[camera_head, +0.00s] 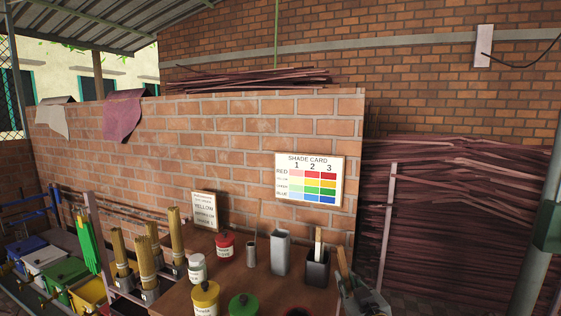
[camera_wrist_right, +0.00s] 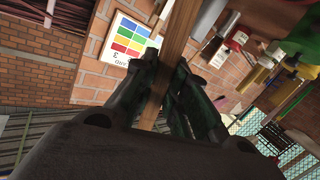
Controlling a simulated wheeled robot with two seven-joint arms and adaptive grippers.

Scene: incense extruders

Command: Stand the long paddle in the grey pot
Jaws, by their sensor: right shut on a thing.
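A long wooden paddle (camera_head: 343,262) is held upright with a slight tilt by my right gripper (camera_head: 356,294), at the right edge of the table. In the right wrist view the paddle (camera_wrist_right: 181,35) runs between the fingers of the gripper (camera_wrist_right: 168,92), which are shut on it. A tall grey pot (camera_head: 281,253) stands on the table to the left of it. A shorter dark pot (camera_head: 317,271) stands between them, with a light wooden paddle (camera_head: 318,242) in it. The held paddle's lower end is hidden. My left gripper is not in view.
The table (camera_head: 255,285) also bears a red jar (camera_head: 224,246), a white jar (camera_head: 197,268), a yellow jar (camera_head: 206,298), a green lid (camera_head: 243,305) and a small metal cup (camera_head: 251,255). A brick wall with a shade card (camera_head: 309,179) stands close behind.

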